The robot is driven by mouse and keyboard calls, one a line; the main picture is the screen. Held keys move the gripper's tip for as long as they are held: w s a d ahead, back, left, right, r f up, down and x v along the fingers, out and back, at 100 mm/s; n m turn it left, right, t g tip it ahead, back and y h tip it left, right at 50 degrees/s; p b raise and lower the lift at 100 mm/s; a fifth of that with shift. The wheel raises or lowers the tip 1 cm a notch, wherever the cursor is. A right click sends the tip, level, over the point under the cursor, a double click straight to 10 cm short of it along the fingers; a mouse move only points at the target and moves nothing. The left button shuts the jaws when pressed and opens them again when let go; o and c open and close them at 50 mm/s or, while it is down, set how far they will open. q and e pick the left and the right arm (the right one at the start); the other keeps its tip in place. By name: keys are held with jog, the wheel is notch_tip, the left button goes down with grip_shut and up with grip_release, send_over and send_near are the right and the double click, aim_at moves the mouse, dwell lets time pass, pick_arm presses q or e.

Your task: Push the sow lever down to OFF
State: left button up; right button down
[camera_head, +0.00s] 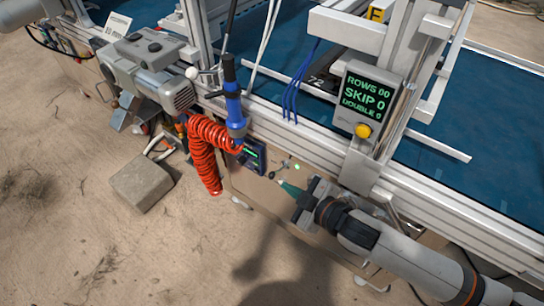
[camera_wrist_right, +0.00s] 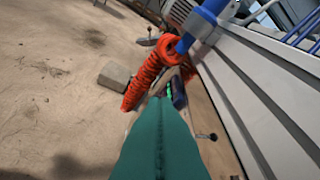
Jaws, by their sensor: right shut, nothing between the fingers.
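The sow lever (camera_head: 284,164) appears as a small thin lever on the tan side panel below the rail, beside a lit green lamp (camera_head: 297,167). Its thin rod and dark knob also show in the right wrist view (camera_wrist_right: 208,136), to the right of the fingers. My right gripper (camera_head: 280,182) is shut and empty, with teal fingers. Its tips are just below the lever in the head view; I cannot tell whether they touch it. In the right wrist view the shut fingers (camera_wrist_right: 158,100) fill the lower middle. Lever labels are not readable. My left gripper is not in view.
A small dark box with a green display (camera_head: 250,156) sits left of the lever. A red coiled hose (camera_head: 208,150) hangs beside it from a blue tool (camera_head: 234,105). A grey display (camera_head: 366,98) reads SKIP 0. A stone block (camera_head: 142,182) lies on sandy ground.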

aim_at(272, 178)
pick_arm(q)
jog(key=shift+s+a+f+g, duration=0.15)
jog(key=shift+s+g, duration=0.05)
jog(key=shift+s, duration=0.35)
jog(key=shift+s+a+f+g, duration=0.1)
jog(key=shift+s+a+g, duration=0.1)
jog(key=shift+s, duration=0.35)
pick_arm(e)
jog(key=shift+s+r, duration=0.1)
jog(key=shift+r, duration=0.05)
jog(key=shift+a, duration=0.1)
